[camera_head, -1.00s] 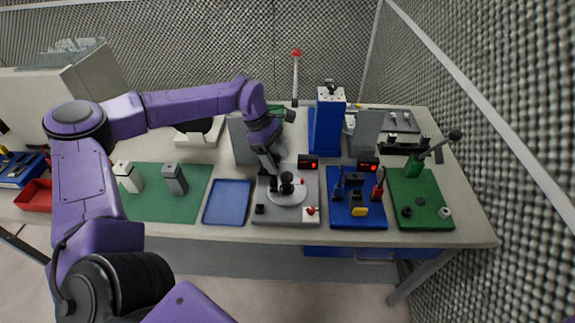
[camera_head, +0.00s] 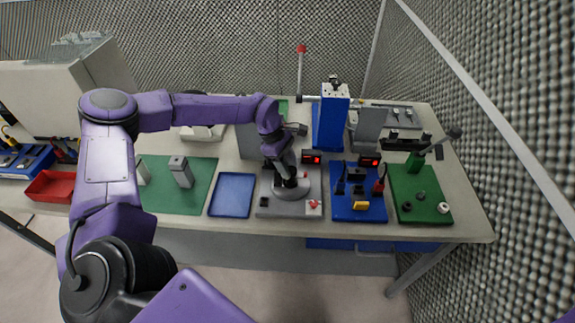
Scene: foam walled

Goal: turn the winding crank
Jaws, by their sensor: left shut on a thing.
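The winding crank (camera_head: 292,193) is a round grey disc with dark handle parts on a grey base plate (camera_head: 270,211) at the front middle of the table. My left gripper (camera_head: 288,178) comes down over the disc from behind and is shut on the crank's dark handle. The fingers and arm cover most of the handle, so its exact angle is hard to tell. My right gripper is not in view.
A blue tray (camera_head: 232,195) lies left of the crank plate. A blue board (camera_head: 345,211) with small levers and a green board (camera_head: 422,203) with a tilted lever stand to the right. A tall blue block (camera_head: 330,122) and grey panels rise behind.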

